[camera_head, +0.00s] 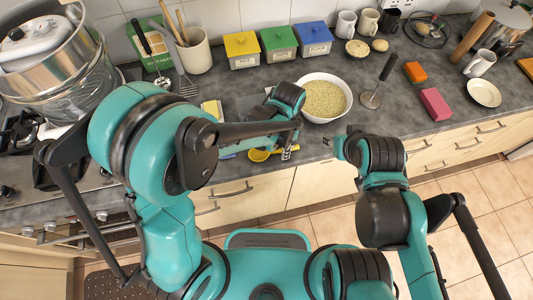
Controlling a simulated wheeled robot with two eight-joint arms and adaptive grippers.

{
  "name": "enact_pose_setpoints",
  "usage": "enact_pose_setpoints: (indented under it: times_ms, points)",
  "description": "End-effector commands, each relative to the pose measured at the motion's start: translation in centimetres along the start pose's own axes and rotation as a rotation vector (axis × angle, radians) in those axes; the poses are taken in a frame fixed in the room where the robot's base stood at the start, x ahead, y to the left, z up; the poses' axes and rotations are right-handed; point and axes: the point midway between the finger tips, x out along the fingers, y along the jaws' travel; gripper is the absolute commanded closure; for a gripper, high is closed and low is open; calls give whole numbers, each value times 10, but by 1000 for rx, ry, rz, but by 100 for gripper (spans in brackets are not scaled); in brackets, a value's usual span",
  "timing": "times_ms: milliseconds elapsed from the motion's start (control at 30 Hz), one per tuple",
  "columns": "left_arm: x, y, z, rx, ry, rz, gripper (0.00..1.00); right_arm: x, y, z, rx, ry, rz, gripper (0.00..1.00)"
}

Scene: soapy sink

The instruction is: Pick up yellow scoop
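The yellow scoop (260,155) lies at the front edge of the counter, partly hidden by my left arm. My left gripper (289,153) points down close to the right side of the scoop. It shows small, and I cannot tell whether its fingers are apart or touch the scoop. My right gripper (340,148) is farther right, in front of the counter edge and apart from the scoop. Its fingers are too small to read.
A white bowl of grain (324,98) stands just behind my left gripper. A masher (378,85), a pink block (434,104) and an orange block (415,72) are to the right. Yellow (242,50), green (279,43) and blue (314,39) canisters stand at the back.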

Motion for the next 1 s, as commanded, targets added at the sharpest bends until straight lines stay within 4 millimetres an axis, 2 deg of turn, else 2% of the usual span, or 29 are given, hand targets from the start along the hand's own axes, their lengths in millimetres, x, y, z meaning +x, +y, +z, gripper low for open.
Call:
enact_pose_setpoints:
  times_ms: [233, 267, 400, 767, 1000]
  points:
    - [3, 0, 0, -1, 0, 0, 61, 0, 0, 0, 0, 0, 0, 61]
    - [3, 0, 0, -1, 0, 0, 64, 0, 0, 0, 0, 0, 0, 61]
    - [3, 0, 0, -1, 0, 0, 100, 0, 0, 0, 0, 0, 0, 61]
    - [2, 0, 0, -1, 0, 0, 100, 0, 0, 0, 0, 0, 0, 61]
    - [-8, -1, -1, -2, 0, 0, 100, -6, 0, -4, 0, 0, 0, 61]
